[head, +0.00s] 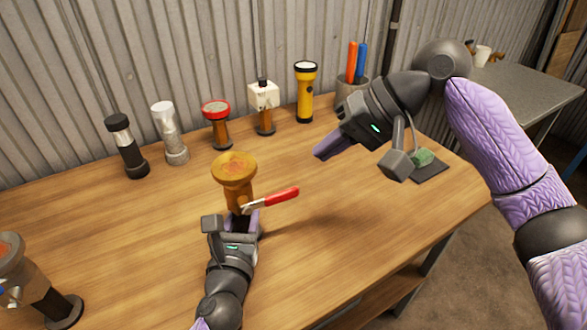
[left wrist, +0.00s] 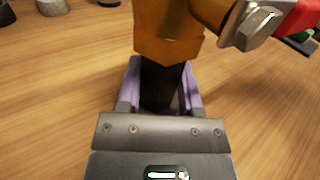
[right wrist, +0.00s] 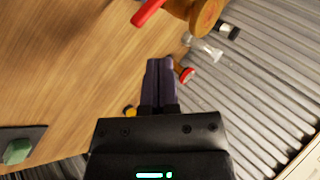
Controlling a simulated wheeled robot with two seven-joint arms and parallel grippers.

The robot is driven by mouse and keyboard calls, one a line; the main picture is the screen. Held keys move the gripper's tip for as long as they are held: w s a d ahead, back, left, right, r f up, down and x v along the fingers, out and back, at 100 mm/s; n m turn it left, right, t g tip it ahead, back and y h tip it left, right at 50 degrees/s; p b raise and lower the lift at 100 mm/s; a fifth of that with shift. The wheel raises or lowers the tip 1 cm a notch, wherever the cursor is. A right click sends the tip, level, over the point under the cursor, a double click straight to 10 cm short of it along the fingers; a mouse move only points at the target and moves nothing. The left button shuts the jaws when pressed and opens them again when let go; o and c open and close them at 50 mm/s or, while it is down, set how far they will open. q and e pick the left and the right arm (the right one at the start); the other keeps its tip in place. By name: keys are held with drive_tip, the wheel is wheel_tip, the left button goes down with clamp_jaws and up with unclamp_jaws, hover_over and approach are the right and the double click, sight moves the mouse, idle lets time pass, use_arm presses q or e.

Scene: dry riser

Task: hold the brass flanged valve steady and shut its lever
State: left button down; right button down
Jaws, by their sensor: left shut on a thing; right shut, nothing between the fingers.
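The brass flanged valve (head: 236,177) stands upright near the middle of the bench, with a wide round flange on top. Its red lever (head: 281,196) sticks out sideways to the right, slightly raised at its end. My left gripper (head: 240,220) is shut on the valve's dark lower stem, below the brass body; the brass body (left wrist: 168,30) also shows in the left wrist view. My right gripper (head: 322,152) is shut and empty, raised above the bench to the right of the valve, apart from the lever. The right wrist view shows the lever (right wrist: 150,12) beyond its closed fingers.
Along the back stand a black fitting (head: 124,145), a silver one (head: 168,133), a red-topped one (head: 217,125), a white-boxed one (head: 264,107) and a yellow flashlight (head: 305,92). A dark fitting (head: 35,285) stands front left. Bench (head: 330,235) right of the valve is clear.

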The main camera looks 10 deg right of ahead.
use_arm(q)
drive_tip(key=shift+c, duration=0.8)
unclamp_jaws()
drive_tip(key=shift+a, duration=0.1)
use_arm(e)
drive_tip(key=d, duration=0.1)
drive_tip(key=d+r, duration=0.2)
drive_tip(key=shift+s+d, duration=0.35)
